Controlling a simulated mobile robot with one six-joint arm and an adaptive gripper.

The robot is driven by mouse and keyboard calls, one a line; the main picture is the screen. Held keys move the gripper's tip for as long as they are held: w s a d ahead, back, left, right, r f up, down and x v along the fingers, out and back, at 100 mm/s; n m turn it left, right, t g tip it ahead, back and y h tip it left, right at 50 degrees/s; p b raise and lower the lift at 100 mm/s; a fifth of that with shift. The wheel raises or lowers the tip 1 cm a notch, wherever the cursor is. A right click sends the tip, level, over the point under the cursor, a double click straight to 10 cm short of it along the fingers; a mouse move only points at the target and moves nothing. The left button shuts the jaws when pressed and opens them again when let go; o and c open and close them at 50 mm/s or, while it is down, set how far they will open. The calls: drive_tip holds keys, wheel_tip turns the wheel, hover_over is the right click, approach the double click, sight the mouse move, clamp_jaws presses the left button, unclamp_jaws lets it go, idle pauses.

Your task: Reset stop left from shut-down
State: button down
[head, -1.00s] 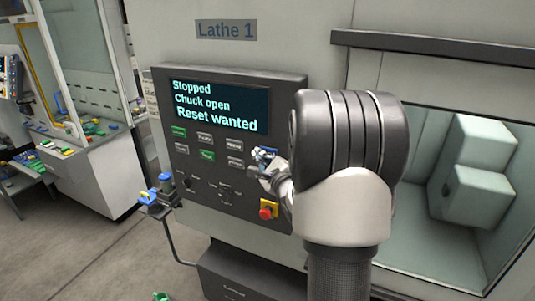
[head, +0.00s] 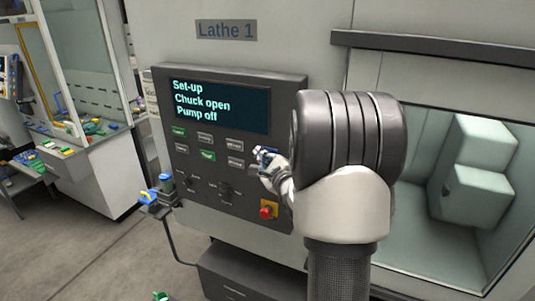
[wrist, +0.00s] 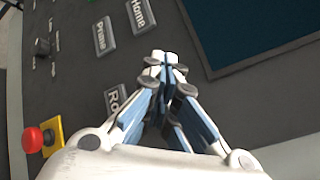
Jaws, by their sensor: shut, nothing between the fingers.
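The Lathe 1 control panel (head: 213,222) is dark grey, with a screen (head: 219,104) reading "Set-up, Chuck open, Pump off". Below the screen are rows of grey and green buttons and some knobs. A red stop button (head: 267,210) on a yellow plate sits at the panel's lower right; it also shows in the wrist view (wrist: 33,140). My gripper (head: 260,151) is shut and empty, in front of the right end of the button rows. In the wrist view its closed fingertips (wrist: 165,60) are near the "Home" button (wrist: 141,14). Whether they touch the panel I cannot tell.
A lathe window (head: 430,170) with pale blocks inside is to the right. A small holder with blue and yellow items (head: 158,193) juts out at the panel's lower left. A bench with coloured parts (head: 62,143) stands at the left. The floor between is mostly clear.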

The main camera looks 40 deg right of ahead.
idle(0.4)
drive_tip(key=shift+s+a, duration=0.3)
drive_tip(key=shift+a, duration=0.35)
drive_tip(key=shift+s+a+b, duration=0.2)
drive_tip(key=shift+s+a, duration=0.1)
drive_tip(key=shift+a, duration=0.5)
drive_tip(key=shift+s+a+b, duration=0.25)
drive_tip(key=shift+s+a, duration=0.1)
drive_tip(key=shift+a, duration=0.4)
drive_tip(key=shift+s+a+b, duration=0.2)
drive_tip(key=shift+s+a, duration=0.1)
drive_tip(key=shift+a, duration=0.5)
